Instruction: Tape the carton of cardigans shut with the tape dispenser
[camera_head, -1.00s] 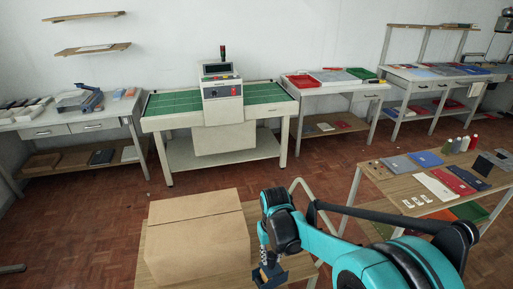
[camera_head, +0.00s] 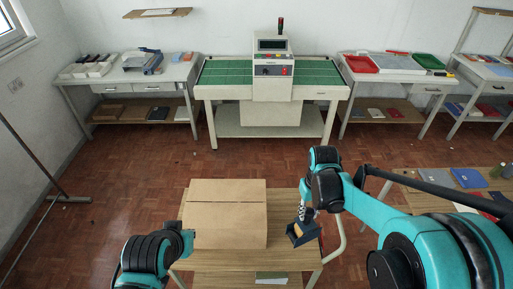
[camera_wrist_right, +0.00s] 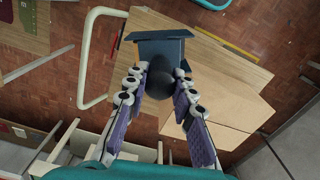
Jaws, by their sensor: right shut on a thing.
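The carton (camera_head: 228,222) is a closed brown box on a small wooden table (camera_head: 240,262), with a dark seam line across its top. It also shows in the wrist view (camera_wrist_right: 235,108). The dark blue tape dispenser (camera_head: 300,236) is just right of the carton; I cannot tell whether it touches the tabletop. My right gripper (camera_head: 305,214) is shut on the dispenser from above. In the wrist view the fingers (camera_wrist_right: 160,92) close around its dark grip, with the blue body (camera_wrist_right: 160,48) beyond. My left arm shows left of the carton, but its gripper fingers do not show.
A pale tubular frame (camera_head: 335,240) stands at the table's right side. A side table (camera_head: 400,182) with folders is at the right. The green-topped machine bench (camera_head: 222,72) and other benches line the back wall. Open floor lies between.

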